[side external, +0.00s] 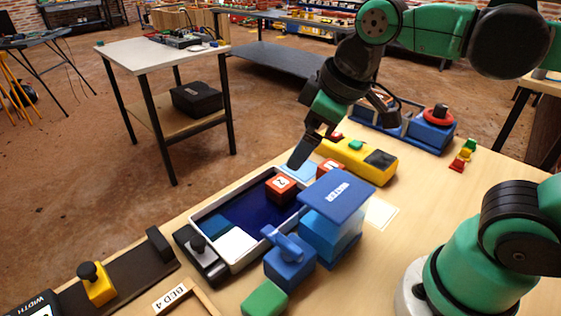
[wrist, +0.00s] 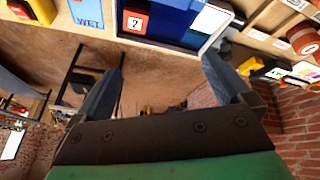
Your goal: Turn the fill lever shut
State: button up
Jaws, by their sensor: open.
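A blue tank marked WATER (side external: 338,190) stands on the wooden bench. A blue lever (side external: 283,241) sits on a blue block (side external: 290,264) in front of the tank; it looks like the fill lever. I cannot make out the lever in the wrist view. My gripper (side external: 303,155) hangs above the far side of the tray, up and behind the tank, well apart from the lever. In the wrist view my gripper (wrist: 162,70) has its two fingers spread wide with nothing between them.
A tray (side external: 198,216) with dark blue and white panels holds a red block (side external: 281,187) marked 2. A yellow box (side external: 357,160) lies behind the tank. A green block (side external: 264,299) lies in front of the lever.

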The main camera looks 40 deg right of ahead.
jog(key=s+a+n+g, duration=0.45)
jog(key=a+n, duration=0.35)
jog(key=n, duration=0.5)
send_over(289, 243)
jog(key=shift+g+h, duration=0.25)
jog(key=shift+h, duration=0.05)
notch_tip(289, 243, down, 6)
jog(key=shift+f, duration=3.15)
jog(key=c, duration=1.3)
